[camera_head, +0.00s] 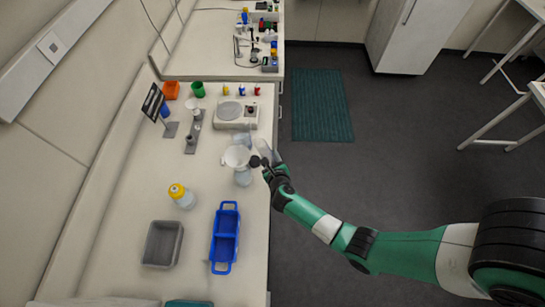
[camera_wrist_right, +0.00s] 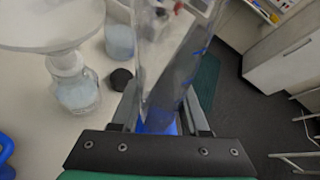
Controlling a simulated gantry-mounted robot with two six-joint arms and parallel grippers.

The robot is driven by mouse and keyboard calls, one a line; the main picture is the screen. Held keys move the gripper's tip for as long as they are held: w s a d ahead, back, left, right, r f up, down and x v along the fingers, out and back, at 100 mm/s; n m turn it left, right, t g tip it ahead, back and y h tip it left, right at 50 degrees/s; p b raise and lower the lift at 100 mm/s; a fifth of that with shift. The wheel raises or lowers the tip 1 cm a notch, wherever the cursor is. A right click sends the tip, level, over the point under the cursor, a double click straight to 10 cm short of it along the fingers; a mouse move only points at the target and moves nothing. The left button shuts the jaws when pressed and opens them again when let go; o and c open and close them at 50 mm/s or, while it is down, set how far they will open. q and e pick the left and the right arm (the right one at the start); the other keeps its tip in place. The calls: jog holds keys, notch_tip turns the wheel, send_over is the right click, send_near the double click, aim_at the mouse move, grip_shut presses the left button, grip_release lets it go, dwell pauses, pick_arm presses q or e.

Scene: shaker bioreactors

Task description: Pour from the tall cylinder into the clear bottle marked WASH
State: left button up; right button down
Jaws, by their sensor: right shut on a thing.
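My right gripper (camera_head: 266,164) is shut on the tall clear cylinder (camera_head: 263,147), right of the funnel at the bench's right edge. In the right wrist view the cylinder (camera_wrist_right: 172,60) shows blue marks and a blue lower part between the fingers of the gripper (camera_wrist_right: 160,122). A clear bottle (camera_head: 243,177) stands on the bench with a wide pale funnel (camera_head: 237,157) on its mouth. The bottle (camera_wrist_right: 77,88) also shows in the wrist view, with pale contents. No WASH marking is legible on it. I cannot tell the cylinder's tilt or its liquid level. My left gripper is out of view.
A clear vessel (camera_wrist_right: 120,42) and a black round piece (camera_wrist_right: 121,79) are beside the bottle. A white bench device (camera_head: 236,113) stands behind. A yellow-capped bottle (camera_head: 182,195), a blue tray (camera_head: 225,237) and a grey bin (camera_head: 162,244) are in front.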

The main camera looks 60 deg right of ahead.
jog(key=shift+w+a+f+m+t+b, duration=0.2)
jog(key=shift+w+b, duration=0.15)
jog(key=shift+w, duration=0.05)
jog(key=shift+w+a+f+m+t+b, duration=0.15)
jog(key=shift+w+a+m+t+b, duration=0.05)
jog(key=shift+w+b, duration=0.15)
jog(key=w+b, duration=0.1)
jog(key=w+a+m+t+b, duration=0.1)
jog(key=b, duration=0.1)
jog(key=shift+f+y, duration=0.2)
jog(key=shift+y, duration=0.1)
